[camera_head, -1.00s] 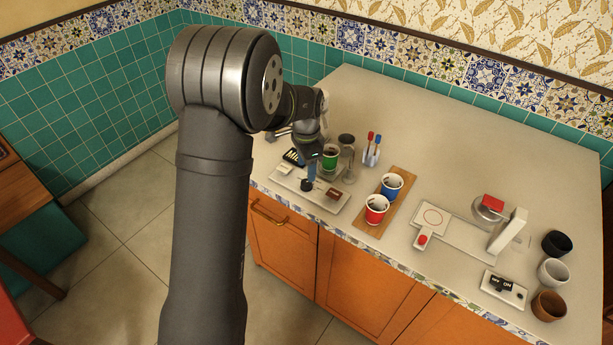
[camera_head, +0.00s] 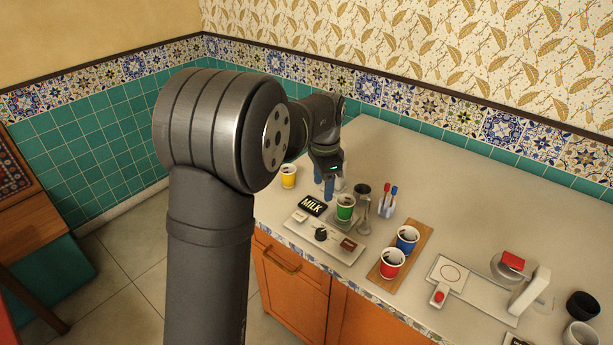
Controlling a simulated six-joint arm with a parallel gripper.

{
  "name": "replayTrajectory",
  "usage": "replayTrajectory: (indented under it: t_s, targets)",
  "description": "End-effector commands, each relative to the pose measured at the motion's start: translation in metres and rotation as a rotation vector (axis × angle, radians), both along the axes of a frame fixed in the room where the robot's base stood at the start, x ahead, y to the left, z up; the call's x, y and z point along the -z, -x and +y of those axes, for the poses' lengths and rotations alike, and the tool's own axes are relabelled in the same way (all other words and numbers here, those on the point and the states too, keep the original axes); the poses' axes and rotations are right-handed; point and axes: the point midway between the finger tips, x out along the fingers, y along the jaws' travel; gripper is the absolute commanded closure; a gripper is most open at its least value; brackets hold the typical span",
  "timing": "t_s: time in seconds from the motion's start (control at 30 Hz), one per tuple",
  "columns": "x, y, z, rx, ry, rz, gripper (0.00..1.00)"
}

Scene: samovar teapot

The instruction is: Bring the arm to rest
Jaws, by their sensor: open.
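My gripper (camera_head: 324,187) points down at the end of my arm, with two blue fingertips apart. It is open and I see nothing between the fingers. It hangs over the back left of the counter, behind the black MILK box (camera_head: 313,205) and to the left of the green cup (camera_head: 345,207). I cannot tell how high above the counter the fingertips are. My large grey arm fills the left middle of the view and hides the floor and wall behind it.
A yellow cup (camera_head: 288,176) stands left of the gripper. A tray (camera_head: 346,254) is in front. Blue (camera_head: 407,239) and red (camera_head: 392,263) cups stand on a wooden board (camera_head: 417,248). A pen holder (camera_head: 386,207) is to the right. The back right counter (camera_head: 470,205) is clear.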

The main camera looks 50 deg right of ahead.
Motion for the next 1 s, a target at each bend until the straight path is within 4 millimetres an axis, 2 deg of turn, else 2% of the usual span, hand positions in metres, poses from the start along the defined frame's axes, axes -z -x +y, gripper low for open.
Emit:
replayTrajectory:
  t_s: [0.13, 0.27, 0.8, 1.0]
  targets:
    - [0.009, 0.0, 0.001, 0.0, -0.003, 0.001, 0.45]
    - [0.028, 0.0, 0.001, 0.0, -0.005, 0.002, 0.45]
    - [0.135, 0.0, 0.001, 0.0, -0.006, 0.002, 0.45]
    - [0.163, 0.0, 0.001, 0.0, -0.004, 0.001, 0.45]
